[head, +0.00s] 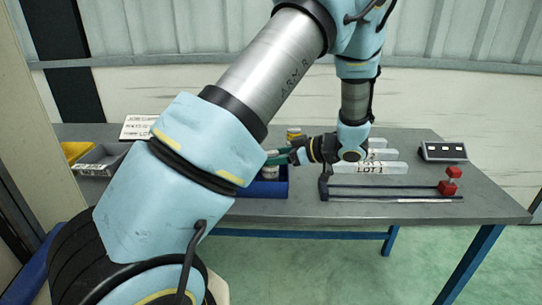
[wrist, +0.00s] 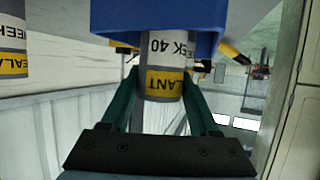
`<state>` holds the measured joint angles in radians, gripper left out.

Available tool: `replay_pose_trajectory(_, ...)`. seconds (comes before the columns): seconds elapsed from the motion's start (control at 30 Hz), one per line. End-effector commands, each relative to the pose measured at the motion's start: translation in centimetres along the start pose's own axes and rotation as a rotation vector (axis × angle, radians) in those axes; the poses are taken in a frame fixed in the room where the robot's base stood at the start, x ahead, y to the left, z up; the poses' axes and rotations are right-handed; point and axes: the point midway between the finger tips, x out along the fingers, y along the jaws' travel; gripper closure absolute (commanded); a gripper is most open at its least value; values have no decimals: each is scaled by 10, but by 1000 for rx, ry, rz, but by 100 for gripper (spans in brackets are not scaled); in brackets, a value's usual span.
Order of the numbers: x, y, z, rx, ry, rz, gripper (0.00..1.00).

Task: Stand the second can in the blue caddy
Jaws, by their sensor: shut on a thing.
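The blue caddy (head: 268,188) stands on the bench, partly hidden behind my arm. My gripper (head: 274,157) reaches left above it. In the wrist view my gripper (wrist: 161,80) is shut on a white can with a yellow band (wrist: 165,48). The caddy's blue wall (wrist: 155,14) covers the can's lower end in this upside-down view, so the can appears to be inside the caddy. The held can (head: 270,172) looks upright. Another can with a yellow top (head: 294,133) is behind my gripper; a can (wrist: 12,45) shows at the wrist view's left edge.
White blocks marked LOT (head: 370,168) stand right of the caddy. A dark rail fixture with red blocks (head: 447,187) and a control box (head: 443,151) lie further right. Grey and yellow bins (head: 100,158) and a sign (head: 137,127) are at left.

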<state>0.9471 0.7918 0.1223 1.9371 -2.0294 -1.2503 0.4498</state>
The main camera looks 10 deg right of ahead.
Motion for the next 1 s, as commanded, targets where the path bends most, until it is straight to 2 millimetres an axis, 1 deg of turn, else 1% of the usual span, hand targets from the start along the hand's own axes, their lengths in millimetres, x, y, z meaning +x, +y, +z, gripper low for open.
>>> replay_pose_trajectory(0.3, 1, 0, 2, -1, 1, 0, 100)
replay_pose_trajectory(0.33, 1, 0, 3, -1, 0, 0, 38)
replay_pose_trajectory(0.57, 1, 0, 2, -1, 0, 0, 12)
replay_pose_trajectory(0.6, 1, 0, 2, -1, 0, 0, 9)
replay_pose_trajectory(0.87, 0, 0, 1, -1, 0, 0, 9)
replay_pose_trajectory(0.93, -2, 0, 0, -2, -1, 1, 9)
replay_pose_trajectory(1.0, -10, 1, 1, -3, -2, 2, 9)
